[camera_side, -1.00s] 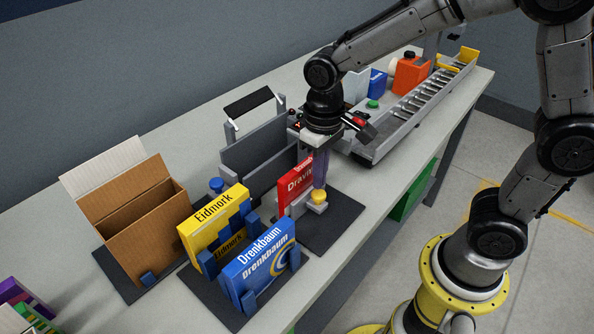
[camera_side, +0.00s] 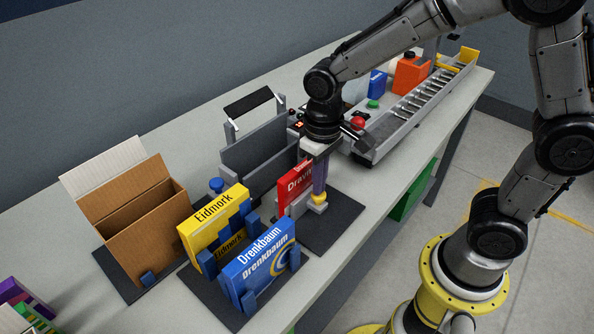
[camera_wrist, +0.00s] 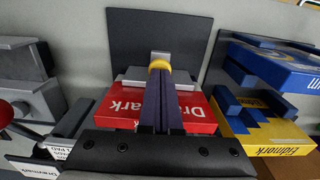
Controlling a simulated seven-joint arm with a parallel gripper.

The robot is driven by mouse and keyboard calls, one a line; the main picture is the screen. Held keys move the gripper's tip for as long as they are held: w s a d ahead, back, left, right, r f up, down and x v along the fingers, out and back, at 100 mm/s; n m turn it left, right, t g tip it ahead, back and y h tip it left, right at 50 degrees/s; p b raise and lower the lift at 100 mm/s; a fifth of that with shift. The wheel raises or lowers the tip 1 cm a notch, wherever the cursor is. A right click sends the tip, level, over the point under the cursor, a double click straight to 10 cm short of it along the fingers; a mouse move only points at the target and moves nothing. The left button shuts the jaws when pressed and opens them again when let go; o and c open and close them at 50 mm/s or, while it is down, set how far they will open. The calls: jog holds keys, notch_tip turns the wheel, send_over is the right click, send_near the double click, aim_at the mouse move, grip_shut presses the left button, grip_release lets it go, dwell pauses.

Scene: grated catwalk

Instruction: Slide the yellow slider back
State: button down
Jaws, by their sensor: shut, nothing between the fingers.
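The yellow slider is a small round knob (camera_side: 319,197) on a grey block, at the near end of the red box's holder on a dark mat (camera_side: 338,222). It also shows in the wrist view (camera_wrist: 159,65), just beyond my fingertips. My gripper (camera_side: 319,190) points down with its fingers shut and empty, their tips at the knob. They look to be touching it or very close. The red box (camera_side: 294,182) stands beside the fingers, partly hidden by them in the wrist view (camera_wrist: 196,112).
The yellow Eidmork box (camera_side: 215,215) and blue Drenkbaum box (camera_side: 258,262) stand in blue holders at the left. An open cardboard box (camera_side: 130,215) is farther left. A grey sealer-like machine (camera_side: 262,150) stands behind. A roller conveyor (camera_side: 415,105) runs at the right.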

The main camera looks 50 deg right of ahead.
jog(key=shift+f, duration=0.2)
jog(key=shift+s, duration=1.6)
dwell(0.4)
notch_tip(320, 180, up, 6)
dwell(1.1)
